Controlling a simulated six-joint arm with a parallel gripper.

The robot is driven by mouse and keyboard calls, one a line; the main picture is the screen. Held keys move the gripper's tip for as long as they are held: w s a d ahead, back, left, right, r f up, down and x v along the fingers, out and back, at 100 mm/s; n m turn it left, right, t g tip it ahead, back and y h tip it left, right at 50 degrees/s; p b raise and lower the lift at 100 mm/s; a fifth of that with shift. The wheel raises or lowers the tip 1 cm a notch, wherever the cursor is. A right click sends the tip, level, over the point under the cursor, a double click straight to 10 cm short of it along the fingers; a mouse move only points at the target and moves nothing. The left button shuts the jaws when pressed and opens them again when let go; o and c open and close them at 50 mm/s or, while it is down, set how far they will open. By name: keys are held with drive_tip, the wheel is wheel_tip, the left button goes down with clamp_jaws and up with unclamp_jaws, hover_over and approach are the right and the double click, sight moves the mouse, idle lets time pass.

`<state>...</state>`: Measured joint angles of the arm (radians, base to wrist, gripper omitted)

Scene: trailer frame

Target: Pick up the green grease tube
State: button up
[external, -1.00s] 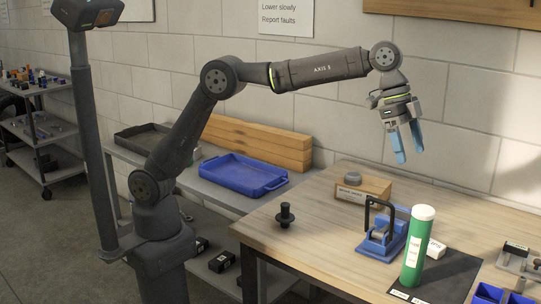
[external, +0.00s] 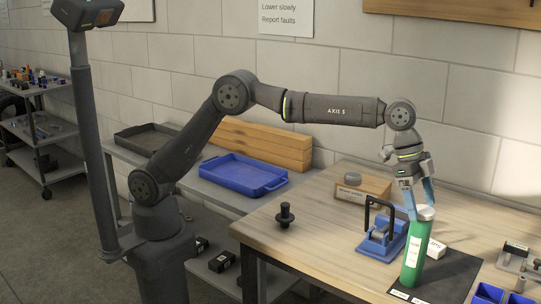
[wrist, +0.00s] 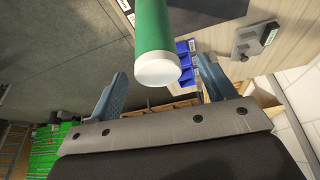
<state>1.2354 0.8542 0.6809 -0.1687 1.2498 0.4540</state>
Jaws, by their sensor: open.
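The green grease tube (external: 416,254) stands upright on a dark mat at the front right of the wooden table. It has a white cap on top and a pale label on its side. My gripper (external: 420,204) points down at the tube's top, with its blue fingers spread and level with the cap in the external view. In the wrist view, the tube (wrist: 166,30) reaches toward the gap between the open fingers (wrist: 163,88), with its white cap end nearest. The cap hides part of the fingers in the external view. I cannot tell whether they touch it.
A blue clamp fixture (external: 381,240) with a black handle stands just left of the tube. Blue bins (external: 488,294) are at right. A black knobbed part (external: 285,215) stands at the table's left.

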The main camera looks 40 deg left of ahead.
hover_over(417, 248)
drive_tip(key=w, duration=0.3)
drive_tip(key=f, duration=0.4)
drive_tip(key=shift+s+f, duration=0.1)
drive_tip(key=shift+s, duration=0.15)
drive_tip(key=c, duration=1.6)
clamp_jaws()
drive_tip(key=shift+r, duration=0.2)
